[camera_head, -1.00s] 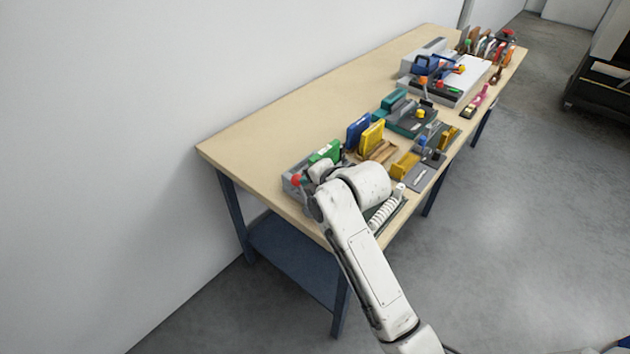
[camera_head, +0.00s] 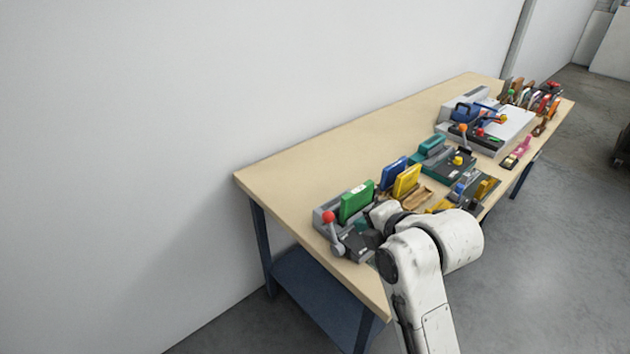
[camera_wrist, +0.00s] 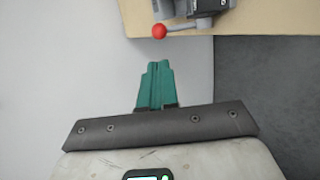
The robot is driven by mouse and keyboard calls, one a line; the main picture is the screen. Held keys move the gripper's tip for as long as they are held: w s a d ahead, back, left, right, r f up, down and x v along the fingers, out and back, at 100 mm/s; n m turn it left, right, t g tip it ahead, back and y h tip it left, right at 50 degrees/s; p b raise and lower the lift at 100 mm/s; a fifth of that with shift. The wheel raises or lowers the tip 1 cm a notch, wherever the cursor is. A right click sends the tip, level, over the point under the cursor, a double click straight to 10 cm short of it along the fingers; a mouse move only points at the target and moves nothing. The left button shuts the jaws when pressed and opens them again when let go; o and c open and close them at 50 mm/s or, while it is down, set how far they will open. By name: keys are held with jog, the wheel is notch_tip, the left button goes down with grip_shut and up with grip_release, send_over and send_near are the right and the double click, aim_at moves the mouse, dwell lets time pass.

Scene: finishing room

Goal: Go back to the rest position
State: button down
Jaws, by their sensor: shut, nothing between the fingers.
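My gripper (camera_wrist: 155,82) shows in the wrist view as two teal fingers pressed together, with nothing between them. Beyond the fingertips are a red ball knob (camera_wrist: 159,31) on a grey lever device and the wooden table edge. The fingers look apart from the knob. In the head view my white arm reaches up from the bottom to the near end of the workbench (camera_head: 290,165). There the grey device with a green block (camera_head: 356,202) and the red knob (camera_head: 328,217) stands just left of my wrist. The fingertips are mostly hidden in the head view.
Blue (camera_head: 394,172) and yellow (camera_head: 407,181) blocks stand behind the green one. Further along are a teal machine (camera_head: 445,160), a grey-white machine (camera_head: 500,128) and a rack of tools (camera_head: 530,97). A wall lies left; open floor (camera_head: 560,260) lies right.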

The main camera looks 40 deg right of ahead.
jog(key=s+a+f+m+g+y, duration=0.1)
jog(key=s+a+f+m+g, duration=0.3)
jog(key=s+f+m, duration=0.5)
jog(key=s+a+f+m+g+y, duration=0.1)
jog(key=s+a+f+m+g, duration=0.4)
jog(key=s+f+m, duration=0.3)
jog(key=s+a+f, duration=0.1)
jog(key=s+f, duration=0.2)
jog(key=s, duration=0.1)
jog(key=shift+s+a+m, duration=0.3)
jog(key=shift+s+m, duration=0.1)
jog(key=shift+f, duration=0.1)
